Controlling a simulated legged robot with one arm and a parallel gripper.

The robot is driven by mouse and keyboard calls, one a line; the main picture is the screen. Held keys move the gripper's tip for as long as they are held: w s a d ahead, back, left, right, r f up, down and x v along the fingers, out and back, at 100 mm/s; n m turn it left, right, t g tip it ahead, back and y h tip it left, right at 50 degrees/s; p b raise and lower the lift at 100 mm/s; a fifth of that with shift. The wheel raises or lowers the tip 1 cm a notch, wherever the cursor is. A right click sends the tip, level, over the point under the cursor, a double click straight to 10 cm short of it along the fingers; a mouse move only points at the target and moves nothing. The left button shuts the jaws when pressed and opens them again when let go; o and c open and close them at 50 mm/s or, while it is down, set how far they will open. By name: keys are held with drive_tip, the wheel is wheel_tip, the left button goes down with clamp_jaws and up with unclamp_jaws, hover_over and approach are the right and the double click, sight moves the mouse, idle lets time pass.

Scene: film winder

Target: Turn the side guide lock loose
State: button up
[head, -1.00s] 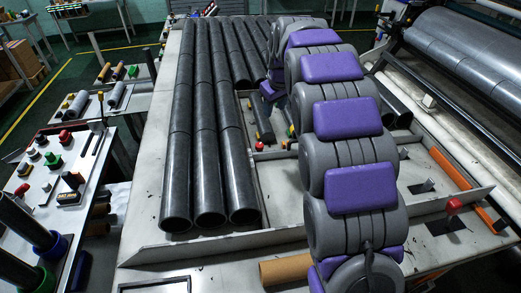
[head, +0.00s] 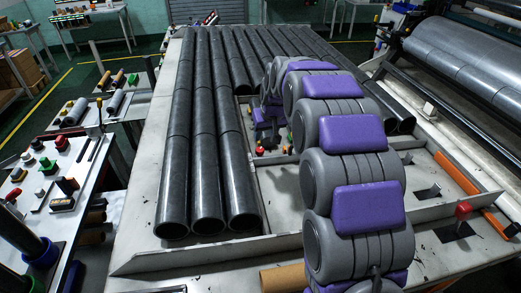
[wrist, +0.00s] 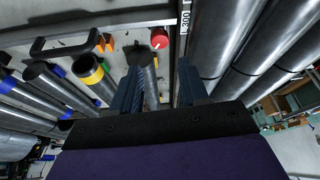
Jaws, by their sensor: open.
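My gripper (wrist: 162,88) is open, with its two dark fingers apart at the bottom middle of the wrist view. A dark cylinder shows beyond and between the fingers; I cannot tell that it is touched. A red knob (wrist: 159,38) stands just past the fingertips, beside a rail marked 300 (wrist: 185,20). In the head view my gripper (head: 268,130) is low inside the frame, right of the black tubes, near a small red knob (head: 260,149). Another red knob (head: 463,209) stands on a dark plate at the right. No label shows which knob is the side guide lock.
Long black tubes (head: 205,190) lie in rows left of my arm. They also show at the right of the wrist view (wrist: 225,50). A button console (head: 45,190) stands at the left.

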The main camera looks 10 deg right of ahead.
sight(260, 149)
drive_tip(key=b+x, duration=0.2)
drive_tip(key=x, duration=0.8)
drive_tip(key=c, duration=0.8)
drive_tip(key=shift+o, duration=0.2)
drive_tip(key=shift+n+p, duration=0.45)
drive_tip(key=shift+n, duration=0.15)
drive_tip(key=shift+d, duration=0.1)
drive_tip(key=o, duration=0.8)
drive_tip(key=shift+c, duration=0.2)
drive_tip(key=shift+r, duration=0.1)
